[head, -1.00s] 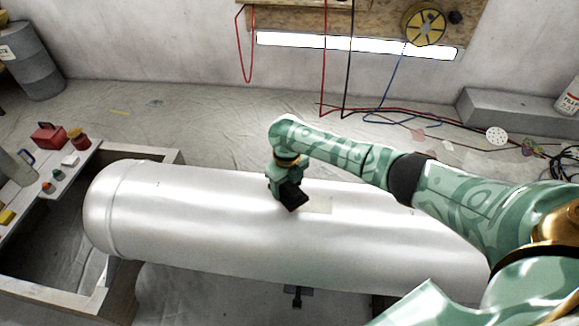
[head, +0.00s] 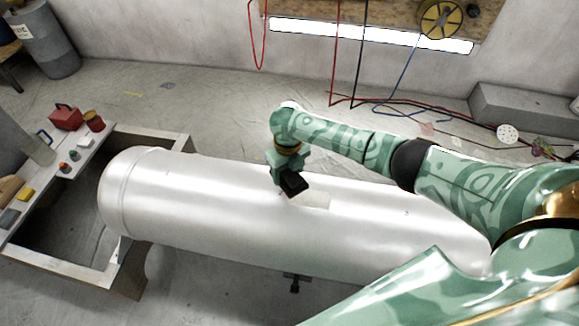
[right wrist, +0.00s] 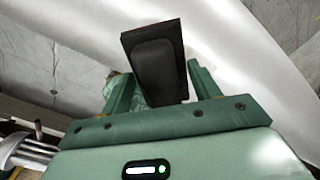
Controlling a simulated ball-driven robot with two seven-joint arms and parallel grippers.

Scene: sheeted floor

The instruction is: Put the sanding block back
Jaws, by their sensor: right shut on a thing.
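The sanding block (head: 293,184) is a dark, nearly black block with a thin reddish-brown edge in the right wrist view (right wrist: 158,62). My right gripper (head: 286,172) is shut on it, over the upper side of a big white cylinder (head: 200,205). In the right wrist view the block stands out between the green fingers (right wrist: 155,92). I cannot tell whether the block touches the cylinder. A pale beige patch (head: 314,200) shows on the cylinder just right of the block. My left gripper is not in view.
At the left, a white bench (head: 48,184) bears a red box (head: 66,118), a jar (head: 94,121), a yellow block (head: 26,194), a grey block (head: 9,218) and small pieces. A grey drum (head: 45,45) stands behind. Hoses (head: 400,103) lie on the floor at the back right.

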